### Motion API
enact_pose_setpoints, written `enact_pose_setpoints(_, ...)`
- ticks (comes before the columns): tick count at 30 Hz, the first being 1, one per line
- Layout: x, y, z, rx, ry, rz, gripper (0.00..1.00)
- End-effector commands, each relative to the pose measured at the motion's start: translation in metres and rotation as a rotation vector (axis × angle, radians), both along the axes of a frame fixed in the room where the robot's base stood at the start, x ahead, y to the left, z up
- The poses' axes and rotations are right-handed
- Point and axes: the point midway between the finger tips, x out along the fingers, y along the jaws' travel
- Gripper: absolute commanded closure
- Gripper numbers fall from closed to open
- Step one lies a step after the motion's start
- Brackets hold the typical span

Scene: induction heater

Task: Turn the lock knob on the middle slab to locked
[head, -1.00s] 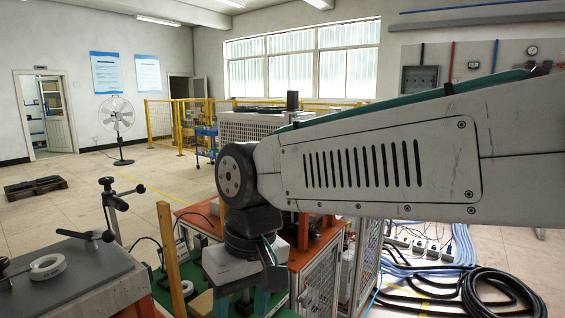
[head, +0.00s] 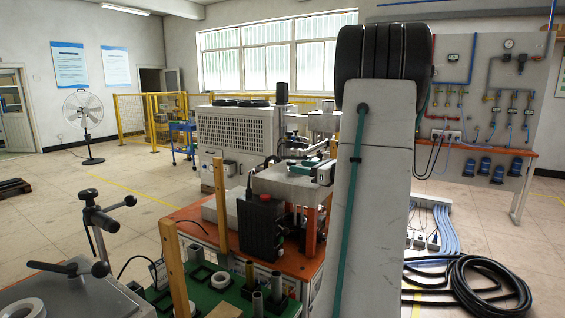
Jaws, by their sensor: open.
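A pale grey slab (head: 283,181) stands on orange posts near the middle of the head view. My raised arm link hides its right side. I cannot make out a lock knob on it or tell its setting. Another grey slab (head: 40,296) at the bottom left carries a dark lever handle (head: 70,268) and a pale ring (head: 22,308). I cannot tell which slab is the task's middle one. I cannot make out my gripper; a small teal piece beside my arm link is too unclear to identify.
A green board (head: 178,297) with rings and short cylinders lies in front of an orange bench (head: 190,222). A black box (head: 261,226) and upright wooden posts (head: 172,265) stand close by. Black hoses (head: 475,285) coil on the floor at right.

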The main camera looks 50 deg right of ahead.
Motion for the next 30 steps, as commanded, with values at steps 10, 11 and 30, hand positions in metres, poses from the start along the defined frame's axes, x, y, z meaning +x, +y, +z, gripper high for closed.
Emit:
enact_pose_setpoints(10,0.017,-0.031,-0.002,0.023,-0.017,-0.059,0.49)
enact_pose_setpoints(11,0.021,-0.032,-0.002,0.023,-0.018,-0.06,0.49)
enact_pose_setpoints(30,0.057,-0.032,-0.001,0.021,-0.017,-0.058,0.63)
